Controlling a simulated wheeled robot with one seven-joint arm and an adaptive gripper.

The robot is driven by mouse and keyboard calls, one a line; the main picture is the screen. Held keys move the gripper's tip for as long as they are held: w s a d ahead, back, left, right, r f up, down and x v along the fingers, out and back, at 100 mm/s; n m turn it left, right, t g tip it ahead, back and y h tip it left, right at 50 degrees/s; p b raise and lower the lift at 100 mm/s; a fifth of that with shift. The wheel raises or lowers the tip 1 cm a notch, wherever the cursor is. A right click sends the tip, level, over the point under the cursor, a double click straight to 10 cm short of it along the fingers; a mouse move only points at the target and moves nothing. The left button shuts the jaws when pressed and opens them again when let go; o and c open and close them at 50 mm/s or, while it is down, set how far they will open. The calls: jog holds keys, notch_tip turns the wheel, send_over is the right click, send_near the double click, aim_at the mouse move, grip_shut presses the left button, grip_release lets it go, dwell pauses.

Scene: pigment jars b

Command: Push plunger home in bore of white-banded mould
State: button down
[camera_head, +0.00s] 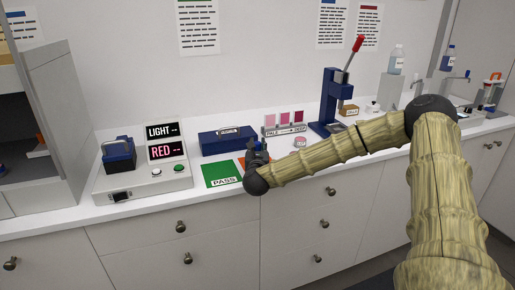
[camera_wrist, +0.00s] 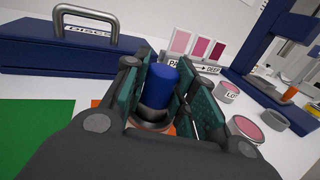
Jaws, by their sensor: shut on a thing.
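My gripper (camera_head: 258,155) is over the front part of the counter, by the orange mat. In the wrist view my gripper (camera_wrist: 165,100) is shut on a blue cylinder (camera_wrist: 164,82), which looks like the plunger. The cylinder stands between the green-padded fingers. Under it are a dark collar and a paler ring, partly covered by the fingers. I cannot tell if these belong to a mould or to the plunger. No white-banded mould can be made out. A grey ring-shaped piece (camera_wrist: 288,116) stands at the right.
A blue press (camera_head: 325,105) with a red-tipped lever stands behind right. A green PASS mat (camera_head: 218,172) lies left of my gripper. A blue DISCS case (camera_head: 228,142) and pink sample cards (camera_head: 284,119) stand behind. A tester box (camera_head: 140,180) is farther left.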

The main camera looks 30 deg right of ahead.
jog(key=c, duration=1.1)
grip_release()
jog(key=v, duration=1.2)
